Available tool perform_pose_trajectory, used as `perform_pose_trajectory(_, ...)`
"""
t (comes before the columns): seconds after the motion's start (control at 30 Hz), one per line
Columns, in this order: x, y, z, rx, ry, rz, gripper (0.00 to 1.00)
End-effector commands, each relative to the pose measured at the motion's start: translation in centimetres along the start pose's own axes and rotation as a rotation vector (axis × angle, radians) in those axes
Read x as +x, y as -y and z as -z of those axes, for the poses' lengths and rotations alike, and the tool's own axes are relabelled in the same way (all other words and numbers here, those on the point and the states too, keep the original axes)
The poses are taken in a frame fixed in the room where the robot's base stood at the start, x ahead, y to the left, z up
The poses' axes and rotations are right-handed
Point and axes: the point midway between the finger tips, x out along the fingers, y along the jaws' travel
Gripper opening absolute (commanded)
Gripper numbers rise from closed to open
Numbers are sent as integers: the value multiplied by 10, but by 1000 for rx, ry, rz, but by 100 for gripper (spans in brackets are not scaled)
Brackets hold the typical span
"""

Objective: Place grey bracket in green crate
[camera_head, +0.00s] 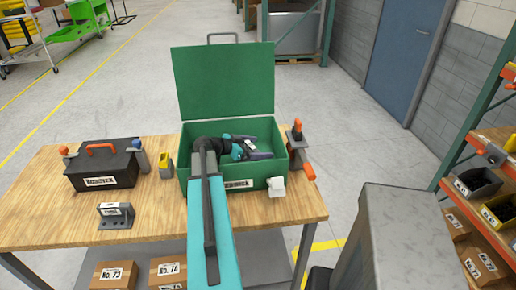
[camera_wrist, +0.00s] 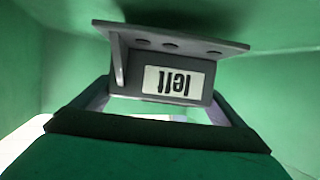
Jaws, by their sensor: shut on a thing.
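The green crate (camera_head: 258,182) stands on the wooden table with its lid (camera_head: 225,85) open upright at the back. My gripper (camera_head: 256,150) is inside the crate's opening. It is shut on a grey bracket, which shows in the wrist view (camera_wrist: 125,40) with a white label reading "left", upside down. Green walls surround the bracket there. I cannot tell whether the bracket touches the crate floor. Another grey bracket (camera_head: 115,215) with a white label sits on the table at the front left. My arm hides part of the crate's inside and front wall.
A black toolbox (camera_head: 103,168) with an orange handle stands at the left. A yellow item (camera_head: 166,166) is left of the crate; a white piece (camera_head: 276,187) is at its front right corner. An orange-handled tool (camera_head: 299,150) stands at the right. Shelves stand far right.

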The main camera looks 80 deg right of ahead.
Motion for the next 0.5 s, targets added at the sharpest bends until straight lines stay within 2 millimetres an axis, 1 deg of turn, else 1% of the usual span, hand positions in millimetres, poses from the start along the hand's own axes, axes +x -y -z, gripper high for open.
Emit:
perform_pose_trajectory(0.4,2,-1,-4,-2,-1,-1,58)
perform_pose_trajectory(0.43,2,-1,-5,-2,1,-1,98)
perform_pose_trajectory(0.5,2,-1,-6,-3,1,-1,100)
